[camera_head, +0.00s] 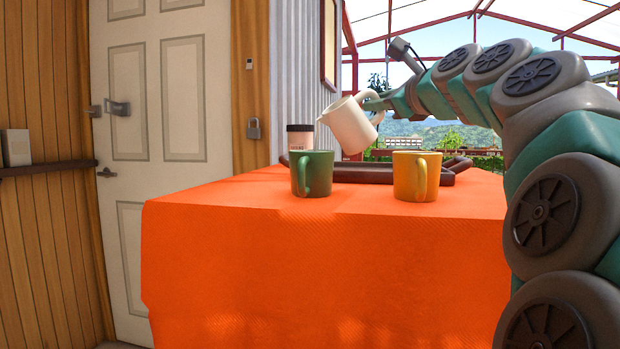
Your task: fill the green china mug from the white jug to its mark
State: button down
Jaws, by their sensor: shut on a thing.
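The white jug (348,126) is held in the air above the table, tilted with its mouth toward the left. My gripper (374,103) is shut on the jug's handle at its right side. The green china mug (313,174) stands upright on the orange cloth, below and a little left of the jug. Its handle faces the camera. The jug and the mug are apart, and I see no stream between them. The inside of the mug, its mark and the level in the jug are hidden from this view.
A yellow mug (408,177) stands to the right of the green one. A dark tray (457,168) lies behind the mugs, and a pink jar with a dark lid (300,138) stands at the back left. The front of the orange-covered table (240,200) is clear.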

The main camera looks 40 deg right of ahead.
jog(key=shift+a, duration=0.1)
jog(key=shift+r+p, duration=0.15)
jog(key=shift+p, duration=0.45)
dwell(0.5)
jog(key=shift+a+n, duration=0.1)
jog(key=shift+n, duration=0.3)
dwell(0.3)
jog(key=shift+a+n, duration=0.1)
jog(key=shift+n, duration=0.2)
dwell(0.5)
jog(key=shift+w+a+r, duration=0.1)
